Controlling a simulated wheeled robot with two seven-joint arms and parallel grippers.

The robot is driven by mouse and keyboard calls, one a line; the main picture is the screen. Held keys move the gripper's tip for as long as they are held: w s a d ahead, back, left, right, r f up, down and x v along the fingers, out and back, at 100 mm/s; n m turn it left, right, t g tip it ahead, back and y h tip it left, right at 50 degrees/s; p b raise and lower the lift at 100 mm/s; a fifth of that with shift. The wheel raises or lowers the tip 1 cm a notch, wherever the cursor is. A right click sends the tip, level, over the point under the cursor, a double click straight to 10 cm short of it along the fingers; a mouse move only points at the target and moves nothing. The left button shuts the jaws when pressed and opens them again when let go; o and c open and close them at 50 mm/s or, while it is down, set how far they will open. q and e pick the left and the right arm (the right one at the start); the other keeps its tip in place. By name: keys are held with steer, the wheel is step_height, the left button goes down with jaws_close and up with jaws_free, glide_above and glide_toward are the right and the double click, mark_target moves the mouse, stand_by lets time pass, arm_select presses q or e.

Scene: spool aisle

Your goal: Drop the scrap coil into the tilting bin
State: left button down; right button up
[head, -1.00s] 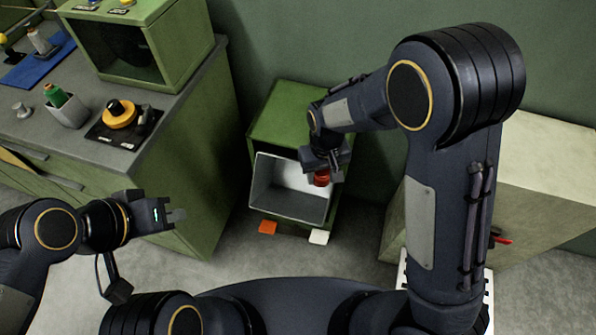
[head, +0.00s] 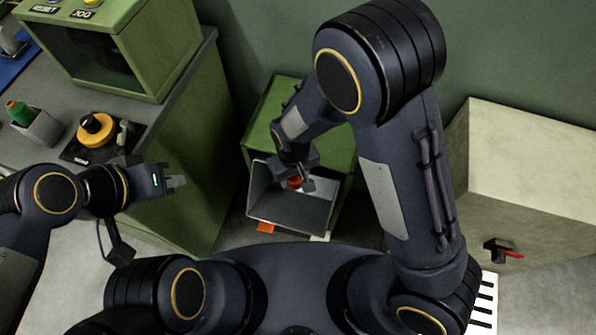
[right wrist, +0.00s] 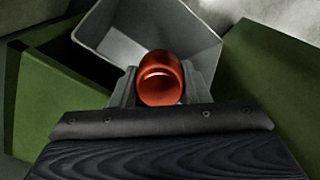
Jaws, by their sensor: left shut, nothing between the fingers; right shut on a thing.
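The scrap coil (right wrist: 161,80) is a small orange-red ring or cylinder, held between the two fingers of my right gripper (right wrist: 160,88) in the right wrist view. In the head view the coil (head: 295,183) shows at the tips of my right gripper (head: 301,179), over the mouth of the tilting bin. The bin (head: 262,212) is a light grey box tipped forward in a green cabinet; its wall also shows in the right wrist view (right wrist: 200,32). My left gripper (head: 176,182) is shut and empty, beside the green bench at the left.
The green cabinet (head: 275,98) stands around the bin. At the left a bench holds a yellow-and-black knob (head: 95,128) and a grey cup with a green spool (head: 20,113). A pale box (head: 530,160) with a red-handled latch (head: 502,250) stands at right.

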steer(key=shift+s+f+b, duration=0.15)
steer(key=shift+f+b, duration=0.15)
steer(key=shift+f, duration=0.15)
step_height(320, 180, down, 5)
steer(key=b, duration=0.3)
steer(key=shift+r+b, duration=0.1)
steer(key=shift+b, duration=0.25)
steer(key=o, duration=1.1)
steer(key=shift+r, duration=0.1)
step_height(320, 180, up, 7)
steer(key=shift+r+p, duration=0.1)
steer(key=shift+p, duration=0.5)
steer(key=shift+r, duration=0.25)
